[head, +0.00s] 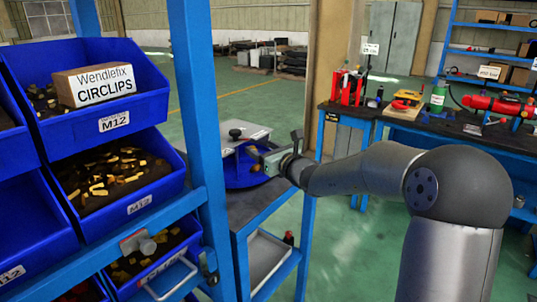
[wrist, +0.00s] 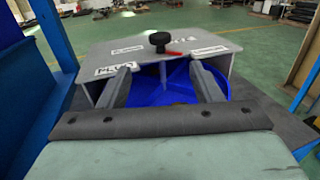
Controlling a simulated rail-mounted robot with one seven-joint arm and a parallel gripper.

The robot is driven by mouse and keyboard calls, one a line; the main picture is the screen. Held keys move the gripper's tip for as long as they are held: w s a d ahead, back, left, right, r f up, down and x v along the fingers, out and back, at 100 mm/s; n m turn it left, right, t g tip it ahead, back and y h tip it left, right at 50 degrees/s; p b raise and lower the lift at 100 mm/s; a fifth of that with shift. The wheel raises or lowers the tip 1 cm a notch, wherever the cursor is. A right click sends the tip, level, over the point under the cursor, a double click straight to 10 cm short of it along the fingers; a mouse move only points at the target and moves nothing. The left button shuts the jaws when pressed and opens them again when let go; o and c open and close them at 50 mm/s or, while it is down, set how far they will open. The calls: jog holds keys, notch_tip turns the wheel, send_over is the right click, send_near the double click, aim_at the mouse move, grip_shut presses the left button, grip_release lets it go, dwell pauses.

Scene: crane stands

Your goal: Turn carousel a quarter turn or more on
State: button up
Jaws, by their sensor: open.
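The carousel is a blue round tray with dividing walls (wrist: 158,92), partly under a grey cover plate (wrist: 125,50) with white labels and a black knob (wrist: 160,39). In the head view the blue carousel (head: 238,180) sits on a dark bench, with the grey cover (head: 232,135) over its far part. My gripper (wrist: 166,78) is open, with one finger on each side of the carousel's exposed part in the wrist view. In the head view my gripper (head: 268,160) is at the carousel's right side. Whether a finger touches it, I cannot tell.
A blue rack with blue bins (head: 110,115) of small parts stands at the left, its post (head: 197,110) close to the carousel. A blue-framed bench (head: 465,130) with tools is at the right. Open green floor (head: 225,95) lies behind.

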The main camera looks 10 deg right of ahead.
jog(key=v, duration=0.2)
jog(key=shift+s+d, duration=0.1)
jog(key=shift+s, duration=0.15)
jog(key=s+a+f+n+g+p, duration=0.25)
jog(key=s+n+g, duration=0.25)
jog(key=s+n, duration=0.35)
jog(key=s+a+f+n+g+p, duration=0.15)
jog(key=s+a+n+g, duration=0.25)
jog(key=s+n, duration=0.4)
jog(key=s+d+n+g+h+p, duration=0.3)
jog(key=s+d+n, duration=0.3)
jog(key=s, duration=0.6)
jog(key=s+d+f+n+g+h+p, duration=0.1)
jog(key=s+d+n+h+p, duration=0.3)
jog(key=s, duration=0.8)
jog(key=d+n+g+h, duration=0.1)
jog(key=d+n+h, duration=0.1)
jog(key=n, duration=0.1)
jog(key=shift+s+d+g, duration=0.2)
jog(key=shift+g, duration=0.2)
jog(key=shift+n, duration=0.25)
